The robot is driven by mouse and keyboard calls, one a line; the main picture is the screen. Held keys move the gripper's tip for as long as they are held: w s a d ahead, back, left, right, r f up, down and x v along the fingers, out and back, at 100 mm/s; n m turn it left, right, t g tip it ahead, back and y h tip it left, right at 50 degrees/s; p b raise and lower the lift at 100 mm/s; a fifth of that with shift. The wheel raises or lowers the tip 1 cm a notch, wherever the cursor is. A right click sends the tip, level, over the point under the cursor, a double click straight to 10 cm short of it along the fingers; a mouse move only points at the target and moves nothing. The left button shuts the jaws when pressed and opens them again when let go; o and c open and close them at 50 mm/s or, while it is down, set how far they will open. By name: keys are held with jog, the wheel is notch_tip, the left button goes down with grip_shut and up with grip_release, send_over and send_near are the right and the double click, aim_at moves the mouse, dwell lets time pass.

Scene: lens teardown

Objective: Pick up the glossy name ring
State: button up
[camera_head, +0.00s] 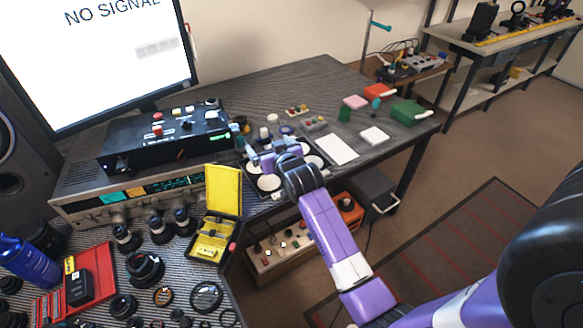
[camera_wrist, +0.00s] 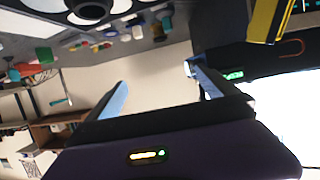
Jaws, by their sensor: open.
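Several ring-shaped lens parts lie on the ribbed mat at the lower left in the head view. They include a large dark ring (camera_head: 207,296), a smaller ring with a brownish tint (camera_head: 163,296) and a thin dark ring (camera_head: 228,318). I cannot tell which is the glossy name ring. My gripper (camera_head: 252,152) is above the desk by the black tray, well up and right of these rings. In the wrist view my gripper (camera_wrist: 157,90) has its two blue fingers wide apart with nothing between them. No lens ring can be made out in the wrist view.
A yellow open case (camera_head: 222,190) stands between my arm and the lens parts. Black lens barrels (camera_head: 145,268) and a red tray (camera_head: 102,262) crowd the mat. A black control box (camera_head: 165,140) and a monitor (camera_head: 110,50) stand behind. A white sheet (camera_head: 337,149) lies right of my gripper.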

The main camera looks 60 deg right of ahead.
jog(key=w+d+f+m+g+y, duration=0.1)
jog(key=d+m+g, duration=0.3)
jog(key=d, duration=0.8)
jog(key=s+a+f+g+y, duration=0.1)
jog(key=f, duration=0.1)
jog(key=s+a+f+g+y, duration=0.1)
jog(key=s+f+g, duration=0.1)
jog(key=f, duration=0.1)
jog(key=s+a+f+g+y, duration=0.1)
jog(key=s+a+f+y, duration=0.1)
jog(key=shift+a+f+g, duration=0.1)
jog(key=shift+f+g, duration=0.2)
jog(key=shift+x, duration=1.15)
jog(key=shift+w+x, duration=0.1)
jog(key=shift+x, duration=1.2)
jog(key=shift+w+x, duration=0.15)
jog(key=shift+x, duration=1.2)
jog(key=shift+a, duration=0.1)
jog(key=c, duration=1.5)
